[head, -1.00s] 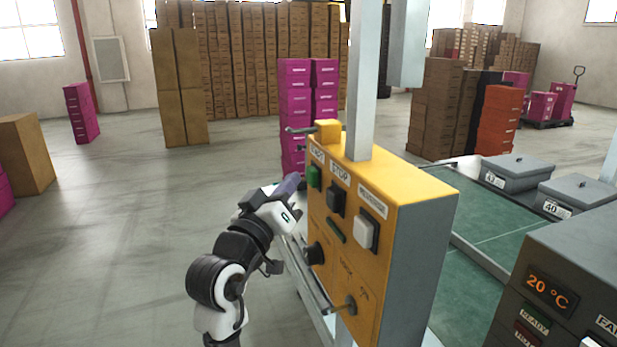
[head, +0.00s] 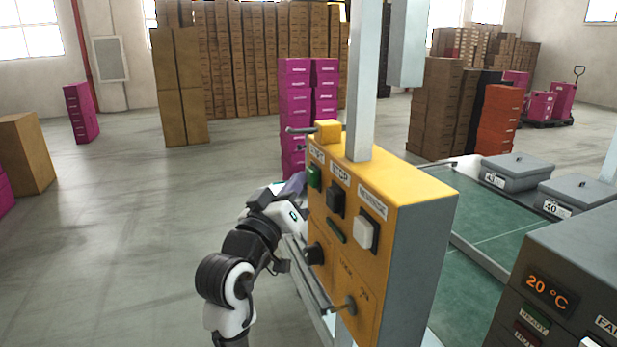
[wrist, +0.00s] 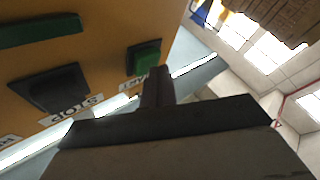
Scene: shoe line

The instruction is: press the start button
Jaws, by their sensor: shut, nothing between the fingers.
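The green start button (head: 314,175) sits at the upper left of the yellow control panel (head: 368,282), under a START label. In the wrist view the green button (wrist: 145,56) shows upside down, just beyond and left of the fingertips. My gripper (wrist: 157,75) is shut and empty, close to the panel beside the START label. In the head view my arm reaches up to the panel's left side; the fingertips are hidden there behind the panel edge. Whether they touch the panel, I cannot tell.
The dark STOP button (head: 335,200) is right of start, then a white button (head: 364,233). A black knob (head: 314,254) and a metal rail (head: 308,275) lie lower on the panel side. The floor to the left is open.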

